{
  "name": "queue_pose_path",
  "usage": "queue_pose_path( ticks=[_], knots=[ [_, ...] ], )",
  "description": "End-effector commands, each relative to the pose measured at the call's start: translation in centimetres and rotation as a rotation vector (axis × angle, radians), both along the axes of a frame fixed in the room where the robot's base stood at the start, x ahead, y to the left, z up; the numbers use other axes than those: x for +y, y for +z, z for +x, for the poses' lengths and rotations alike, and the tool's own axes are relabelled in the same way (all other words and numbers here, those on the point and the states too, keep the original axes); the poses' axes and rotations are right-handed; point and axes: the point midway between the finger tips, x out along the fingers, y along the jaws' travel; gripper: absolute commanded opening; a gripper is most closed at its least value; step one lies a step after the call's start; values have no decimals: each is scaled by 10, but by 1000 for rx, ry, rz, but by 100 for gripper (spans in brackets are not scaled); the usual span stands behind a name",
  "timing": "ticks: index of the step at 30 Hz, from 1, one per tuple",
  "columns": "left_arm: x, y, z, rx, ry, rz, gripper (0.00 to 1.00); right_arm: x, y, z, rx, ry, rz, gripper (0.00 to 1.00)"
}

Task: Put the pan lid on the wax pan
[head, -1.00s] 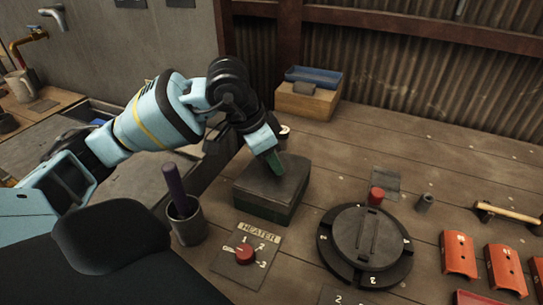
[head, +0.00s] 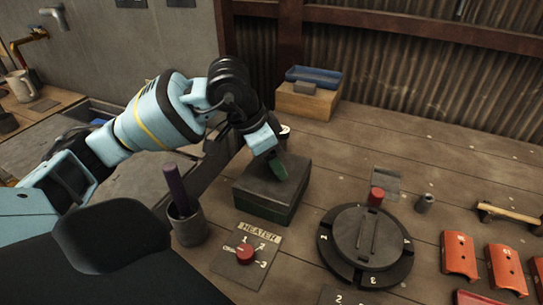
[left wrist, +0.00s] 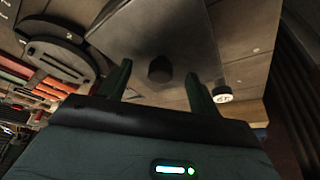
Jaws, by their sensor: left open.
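The wax pan (head: 262,208) is a dark green box on the bench. The pan lid (head: 294,176), a flat dark grey plate, lies on top of it and looks level and square with its sides. In the left wrist view the lid (left wrist: 185,35) shows a round black knob (left wrist: 160,69). My left gripper (head: 279,168) is just above the lid. Its green fingers are apart on either side of the knob in the left wrist view (left wrist: 159,75), with no visible contact. In the head view the gripper hides the knob. My right gripper is not in view.
A heater panel (head: 258,236) with a red knob is in front of the pan. A cup (head: 190,227) holding a purple stick stands to its left. A round black dial plate (head: 325,250) is at right. Behind is a wooden block (head: 305,104) with a blue tray.

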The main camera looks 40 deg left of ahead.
Motion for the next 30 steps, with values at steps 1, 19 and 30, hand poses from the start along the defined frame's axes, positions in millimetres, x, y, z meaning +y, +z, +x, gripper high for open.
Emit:
queue_pose_path(
  ticks=[1, 19, 30],
  knots=[
    [1, 2, 0, -1, 0, 0, 63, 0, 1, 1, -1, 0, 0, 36],
    [16, 72, -25, -1, 0, 0, 63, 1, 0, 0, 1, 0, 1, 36],
    [16, 73, -25, -1, 0, 0, 63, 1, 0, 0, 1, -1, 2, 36]
  ],
)
